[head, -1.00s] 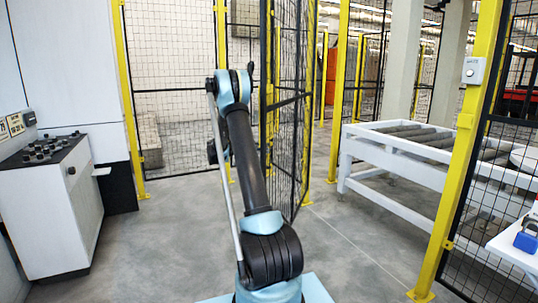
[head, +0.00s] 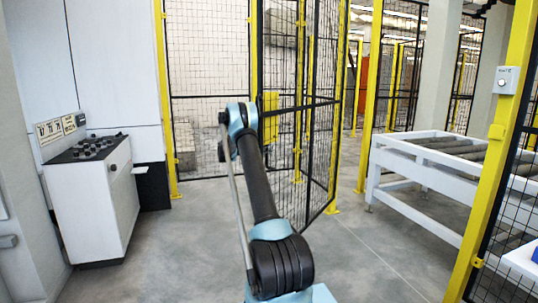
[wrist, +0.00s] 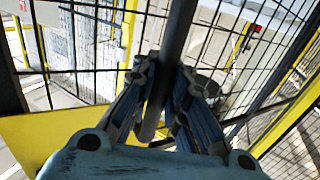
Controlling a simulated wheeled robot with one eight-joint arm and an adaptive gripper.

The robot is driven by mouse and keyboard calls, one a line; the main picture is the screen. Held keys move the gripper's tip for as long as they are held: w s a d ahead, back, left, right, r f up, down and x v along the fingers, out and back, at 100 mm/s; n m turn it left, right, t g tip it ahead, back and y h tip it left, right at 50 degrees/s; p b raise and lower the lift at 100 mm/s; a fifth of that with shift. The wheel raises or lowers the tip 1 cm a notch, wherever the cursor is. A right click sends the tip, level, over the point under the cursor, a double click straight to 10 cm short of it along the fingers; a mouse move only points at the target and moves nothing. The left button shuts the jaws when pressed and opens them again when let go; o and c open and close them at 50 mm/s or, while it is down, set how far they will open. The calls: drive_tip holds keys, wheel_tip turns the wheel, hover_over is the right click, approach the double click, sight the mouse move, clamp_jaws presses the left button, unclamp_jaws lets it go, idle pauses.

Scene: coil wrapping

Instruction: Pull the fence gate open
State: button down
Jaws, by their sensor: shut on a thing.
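The fence gate (head: 320,150) is a black-framed mesh panel right of centre in the head view. It stands at an angle to the fence, with floor visible beside it. A yellow plate (head: 270,115) shows at its near edge. In the wrist view, my gripper (wrist: 160,85) is shut around a dark upright bar (wrist: 178,35), the gate's handle. The bar's lower end shows between the fingers. The yellow plate (wrist: 50,135) lies behind them. In the head view my arm hides the gripper and its grasp.
A white control console (head: 95,200) stands at the left. A white roller conveyor (head: 430,155) is at the right, behind a yellow post (head: 500,150) with a small grey box. Grey floor (head: 200,240) is clear between console and gate.

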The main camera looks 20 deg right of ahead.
drive_tip(key=shift+a, duration=0.1)
drive_tip(key=c, duration=1.6)
unclamp_jaws()
drive_tip(key=shift+o, duration=0.2)
drive_tip(key=shift+r, duration=0.1)
